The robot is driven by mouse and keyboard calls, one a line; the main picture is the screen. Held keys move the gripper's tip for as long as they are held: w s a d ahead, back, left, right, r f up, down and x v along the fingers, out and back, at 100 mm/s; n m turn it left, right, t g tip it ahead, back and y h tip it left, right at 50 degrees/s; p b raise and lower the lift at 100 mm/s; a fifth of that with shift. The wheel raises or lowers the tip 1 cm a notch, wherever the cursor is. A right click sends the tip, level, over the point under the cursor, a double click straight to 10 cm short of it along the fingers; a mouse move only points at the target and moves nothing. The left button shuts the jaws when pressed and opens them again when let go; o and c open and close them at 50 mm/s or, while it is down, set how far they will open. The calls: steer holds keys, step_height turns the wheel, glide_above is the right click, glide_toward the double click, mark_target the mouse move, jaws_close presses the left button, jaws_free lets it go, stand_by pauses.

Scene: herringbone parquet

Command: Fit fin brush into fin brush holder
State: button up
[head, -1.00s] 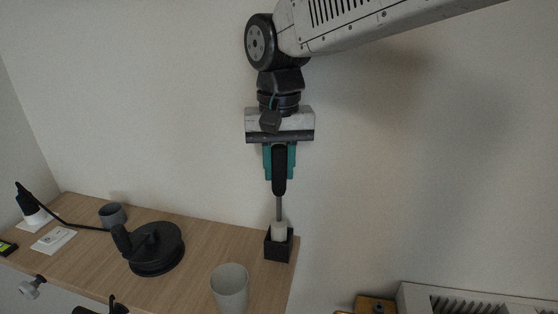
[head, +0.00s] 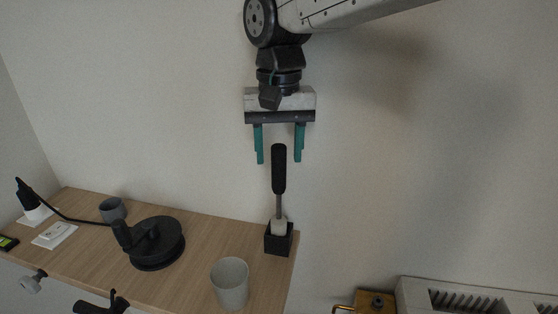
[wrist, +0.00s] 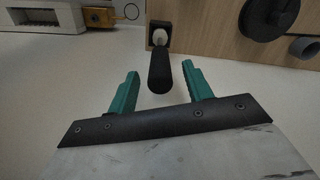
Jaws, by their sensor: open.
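The fin brush (head: 279,170) stands upright with its black handle up and its pale head down in the fin brush holder (head: 271,244). The holder is a small black square block at the right end of the wooden surface. The brush also shows in the wrist view (wrist: 160,72), where its handle points toward the camera. The holder shows behind it in the wrist view (wrist: 151,39). My gripper (head: 279,160) is open and empty, its teal fingers above and to either side of the handle's top. How deep the brush head sits is hidden by the holder.
A grey cup (head: 230,284) stands at the front edge, left of the holder. A round black device (head: 156,246), a small dark cup (head: 112,209) and a black-and-white corded tool (head: 34,204) lie farther left. A white radiator (head: 470,298) and a brass fitting (head: 374,301) are at lower right.

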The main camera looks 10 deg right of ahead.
steer(key=shift+r, duration=2.3)
steer(key=s+d+f+t, duration=0.35)
steer(key=s+d, duration=0.25)
steer(key=d, duration=0.4)
steer(key=s+d+f+t, duration=0.2)
steer(key=s+d+f, duration=0.3)
steer(key=d, duration=0.6)
steer(key=s+f+g, duration=0.3)
steer(key=s+g, duration=0.1)
steer(key=s, duration=0.4)
steer(key=shift+s, duration=0.25)
steer(key=shift+a+f, duration=0.1)
